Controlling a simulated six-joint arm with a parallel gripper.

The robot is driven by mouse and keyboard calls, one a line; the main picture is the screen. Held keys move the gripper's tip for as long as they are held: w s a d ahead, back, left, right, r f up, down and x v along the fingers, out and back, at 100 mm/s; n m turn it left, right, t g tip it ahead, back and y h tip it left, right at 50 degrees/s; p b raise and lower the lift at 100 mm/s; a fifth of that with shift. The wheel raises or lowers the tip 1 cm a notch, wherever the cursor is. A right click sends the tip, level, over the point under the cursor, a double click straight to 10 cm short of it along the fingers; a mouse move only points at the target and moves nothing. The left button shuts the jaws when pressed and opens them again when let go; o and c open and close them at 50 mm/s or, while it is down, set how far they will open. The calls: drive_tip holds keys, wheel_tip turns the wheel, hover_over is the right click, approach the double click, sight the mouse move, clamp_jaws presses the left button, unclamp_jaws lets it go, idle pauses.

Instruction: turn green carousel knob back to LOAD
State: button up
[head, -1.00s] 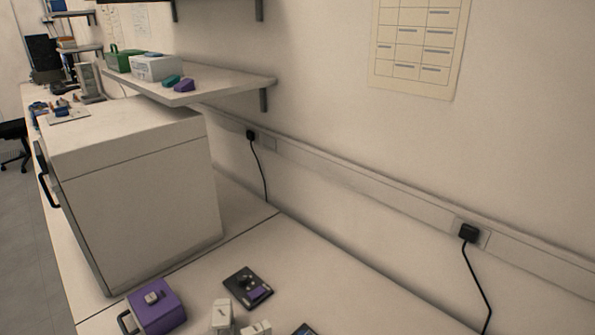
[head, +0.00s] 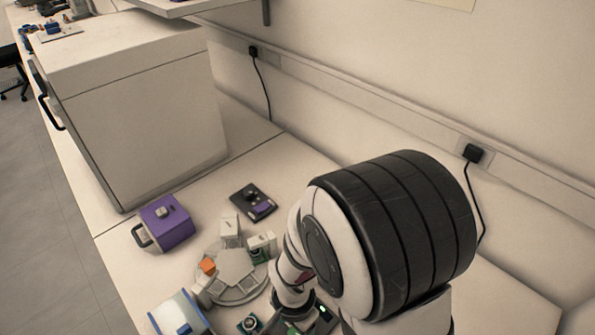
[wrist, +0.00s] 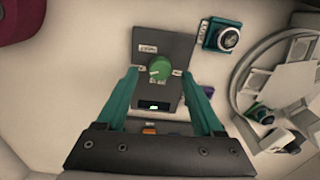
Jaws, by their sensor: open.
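The green carousel knob (wrist: 160,66) sits on a dark grey control box (wrist: 178,48) in the wrist view. A pale pointer line shows on the knob, toward its lower left. Small white labels lie above, left and right of it; their words are too small to read for sure. My gripper (wrist: 160,74) is open, with one teal finger on each side of the knob and a gap on both sides. A small green-lit display (wrist: 153,106) is below the knob. In the head view my arm hides most of the control box (head: 322,318).
A teal device with a round dial (wrist: 222,36) stands right of the box. The round carousel (head: 232,290) with pale blocks lies to its left in the head view. A purple box (head: 168,222) and a black panel (head: 253,201) stand farther back.

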sight(295, 334)
drive_tip(key=shift+f, duration=1.35)
drive_tip(key=shift+c, duration=0.3)
clamp_jaws()
